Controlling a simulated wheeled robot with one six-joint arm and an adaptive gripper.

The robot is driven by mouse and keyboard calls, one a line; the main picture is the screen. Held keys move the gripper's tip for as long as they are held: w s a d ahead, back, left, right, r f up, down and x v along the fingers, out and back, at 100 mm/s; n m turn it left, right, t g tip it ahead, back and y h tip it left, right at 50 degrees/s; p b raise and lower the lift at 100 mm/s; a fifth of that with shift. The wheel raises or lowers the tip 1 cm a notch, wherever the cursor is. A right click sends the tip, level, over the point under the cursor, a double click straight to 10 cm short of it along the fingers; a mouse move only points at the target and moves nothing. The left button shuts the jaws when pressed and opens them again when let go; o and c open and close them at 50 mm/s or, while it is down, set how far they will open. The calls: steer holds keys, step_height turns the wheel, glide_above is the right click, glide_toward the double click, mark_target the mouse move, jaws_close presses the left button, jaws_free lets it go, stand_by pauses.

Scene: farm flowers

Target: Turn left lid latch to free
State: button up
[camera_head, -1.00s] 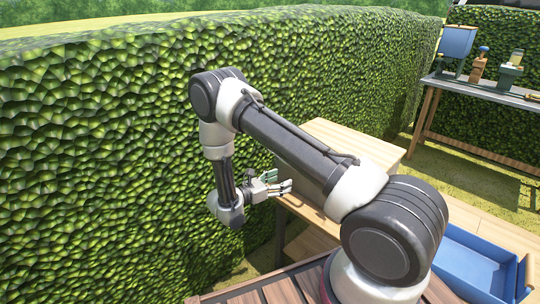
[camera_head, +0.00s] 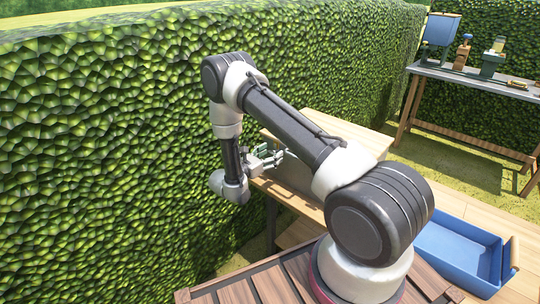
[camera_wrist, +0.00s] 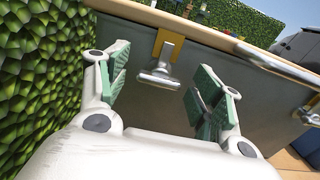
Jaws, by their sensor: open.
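In the wrist view, a metal lid latch (camera_wrist: 158,76) with a T-shaped handle hangs on a yellow-orange plate (camera_wrist: 168,44) below the lid edge of a grey box (camera_wrist: 225,60). My gripper (camera_wrist: 160,90) is open, with green pads on either side of the latch in the picture, and I see no contact. In the head view, my gripper (camera_head: 268,158) is beside the box with the pale wooden lid (camera_head: 345,125). The arm hides much of the box there, and the latch cannot be made out.
A hedge (camera_head: 110,140) stands close on the left of my arm. A blue bin (camera_head: 455,252) lies at the lower right. A workbench (camera_head: 480,82) with a blue container (camera_head: 440,30) and tools stands at the back right.

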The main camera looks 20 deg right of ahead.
steer(key=c, duration=1)
steer(key=shift+c, duration=0.2)
steer(key=shift+n, duration=0.3)
steer(key=n, duration=0.4)
steer(key=shift+w, duration=0.1)
steer(key=n, duration=0.4)
steer(key=shift+a+f+n, duration=0.1)
steer(key=shift+n, duration=0.3)
steer(key=n, duration=0.4)
steer(key=shift+w+n, duration=0.1)
steer(key=shift+n, duration=0.2)
steer(key=shift+f+n, duration=0.1)
steer(key=shift+n, duration=1.8)
